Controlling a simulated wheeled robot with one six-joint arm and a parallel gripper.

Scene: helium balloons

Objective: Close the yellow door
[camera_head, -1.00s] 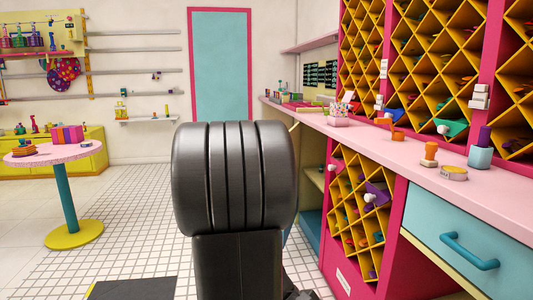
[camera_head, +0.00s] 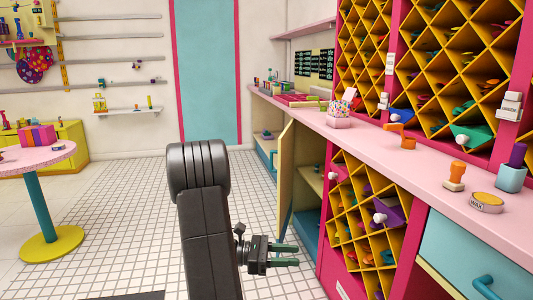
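The pale yellow door (camera_head: 285,180) stands open under the pink counter, sticking out into the room from the cabinet. The open compartment to its right shows a pale yellow shelf (camera_head: 312,181) and a blue lower part. My gripper (camera_head: 286,254) is below and in front of the door in the picture, near the cabinet's lower opening. Its two green fingers point right with a gap between them and nothing held. I cannot tell whether it touches the door or cabinet.
The pink counter (camera_head: 400,165) runs along the right, above a yellow diamond rack (camera_head: 365,215) with a pink frame. A round pink table (camera_head: 40,158) stands at the left. White tiled floor (camera_head: 115,225) between them is clear.

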